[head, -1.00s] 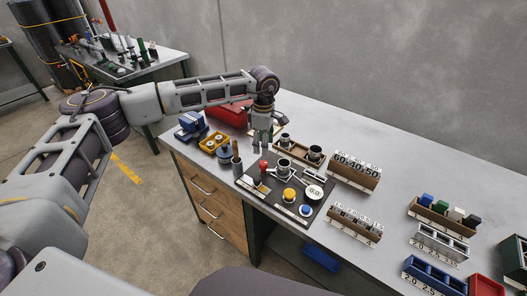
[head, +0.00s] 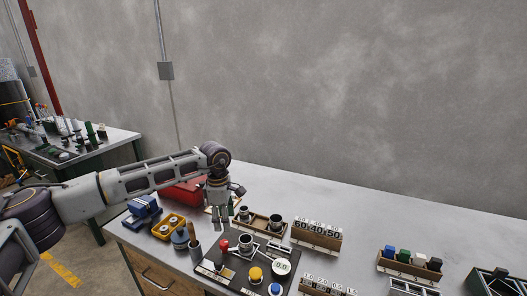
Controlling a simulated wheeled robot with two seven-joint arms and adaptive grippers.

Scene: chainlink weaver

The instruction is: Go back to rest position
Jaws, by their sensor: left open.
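My left gripper (head: 221,212) hangs pointing down over the grey workbench (head: 355,215), with its arm coming in from the left. Its fingers are apart and nothing shows between them. It is just left of the wooden tray with dark cylinders (head: 262,221) and in front of the red box (head: 182,192). I cannot tell its exact height above the bench. My right gripper is not in view.
A dark control panel (head: 232,277) with a red-knobbed lever, yellow and blue buttons and a dial stands at the front. A yellow tray (head: 168,226) and a blue item (head: 142,210) lie left. A number rack (head: 316,237) and block tray (head: 409,264) stand right.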

